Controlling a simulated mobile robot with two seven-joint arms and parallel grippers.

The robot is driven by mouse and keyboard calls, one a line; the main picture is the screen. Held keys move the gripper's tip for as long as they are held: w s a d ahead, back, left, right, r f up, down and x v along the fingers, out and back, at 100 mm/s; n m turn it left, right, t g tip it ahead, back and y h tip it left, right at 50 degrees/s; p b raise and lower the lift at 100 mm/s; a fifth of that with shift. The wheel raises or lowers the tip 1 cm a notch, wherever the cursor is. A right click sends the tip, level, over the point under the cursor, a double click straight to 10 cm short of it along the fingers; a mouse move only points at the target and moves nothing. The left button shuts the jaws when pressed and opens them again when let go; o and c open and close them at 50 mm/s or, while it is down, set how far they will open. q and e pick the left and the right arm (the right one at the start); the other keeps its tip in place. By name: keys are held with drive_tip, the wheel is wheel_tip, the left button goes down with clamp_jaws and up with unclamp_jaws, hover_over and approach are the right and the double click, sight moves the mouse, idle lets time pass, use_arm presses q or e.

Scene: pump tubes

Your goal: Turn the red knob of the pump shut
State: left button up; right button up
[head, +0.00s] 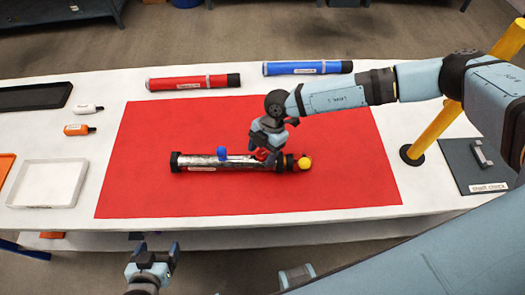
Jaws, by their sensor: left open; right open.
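The pump (205,164) is a dark and silver tube lying across the red mat (340,140). It has a blue knob (221,152) on its left half and a yellow knob (304,163) at its right end. A bit of the red knob (262,156) shows under my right gripper (267,151), which is open and points down over the pump's right half. The gripper hides most of this knob, and I cannot tell whether the fingers touch it. My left gripper (152,254) is open and empty in front of the table's near edge, away from the pump.
A red tube (193,83) and a blue tube (307,68) lie behind the mat. A white tray (48,184), small bottles and a dark tray (35,97) stand left. A yellow post (436,130) and a dark pad (474,168) are right. The mat's left part is clear.

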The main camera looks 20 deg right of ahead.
drive_tip(key=shift+c, duration=0.4)
drive_tip(key=c, duration=0.8)
drive_tip(key=shift+c, duration=0.2)
